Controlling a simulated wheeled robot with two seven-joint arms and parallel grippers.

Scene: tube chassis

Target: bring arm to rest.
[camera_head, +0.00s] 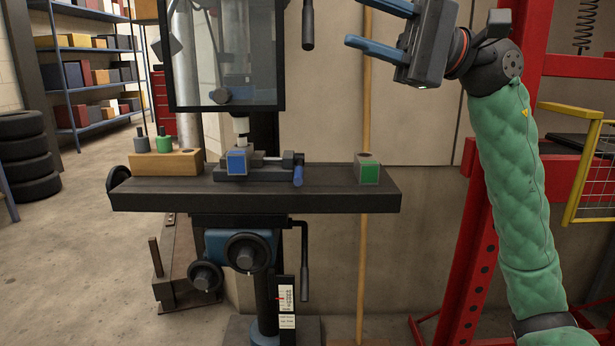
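My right arm (515,175), in a green padded sleeve, rises at the right side of the view. Its gripper (375,28) points left at the top, with two blue fingers spread apart and nothing between them. It is above and to the right of the machine table and touches nothing there. My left arm and gripper are not in view.
A drill press with a dark table (255,202) stands ahead. A vise (262,172) holds a blue-faced block (236,163). A green-faced block (368,172) sits on the right end, a wooden holder (165,164) on the left. A red frame (470,240) stands close behind my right arm.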

